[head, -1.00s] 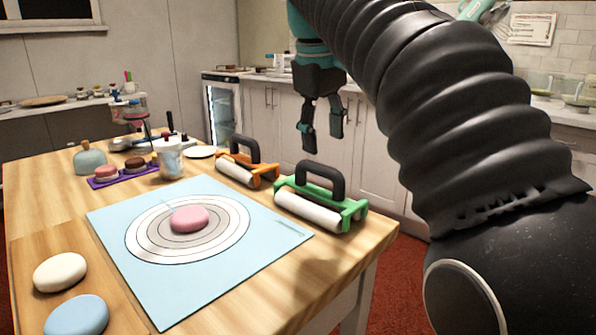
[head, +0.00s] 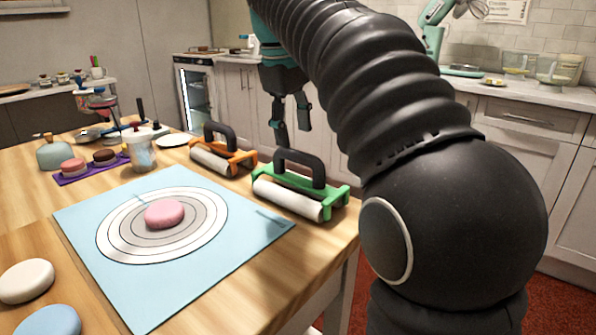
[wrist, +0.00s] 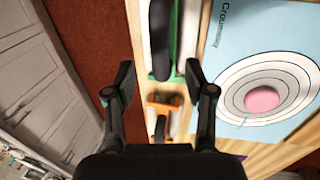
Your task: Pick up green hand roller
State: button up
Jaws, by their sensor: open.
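The green hand roller (head: 299,188) lies near the right edge of the wooden table, with a green frame, a white roller and a dark arched handle. In the wrist view its dark handle (wrist: 161,40) and green frame show at the top, ahead of the fingers. My gripper (head: 291,128) is open and empty, raised above and behind the roller in the head view. In the wrist view my gripper (wrist: 160,82) has its fingers spread on either side of the picture's middle, apart from the roller. Part of the roller is cut off by the top edge there.
An orange hand roller (head: 223,158) stands just behind the green one. A blue mat (head: 100,285) with rings and a pink disc (head: 164,214) lies to the left. A white cup (head: 142,155) stands farther back. Cabinets (wrist: 45,90) line the wall past the red floor.

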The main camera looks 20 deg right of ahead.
aim_at(297, 151)
jog(key=shift+w+d+f+b, duration=0.1)
jog(key=shift+w+d+f, duration=0.1)
jog(key=shift+f, duration=0.9)
jog(key=shift+w+d+f+b, duration=0.1)
jog(key=shift+d+f, duration=0.05)
jog(key=shift+f, duration=0.95)
jog(key=shift+w+d+f+b, duration=0.1)
jog(key=shift+d+f, duration=0.1)
jog(key=shift+f, duration=0.9)
jog(key=shift+r, duration=0.1)
grip_shut()
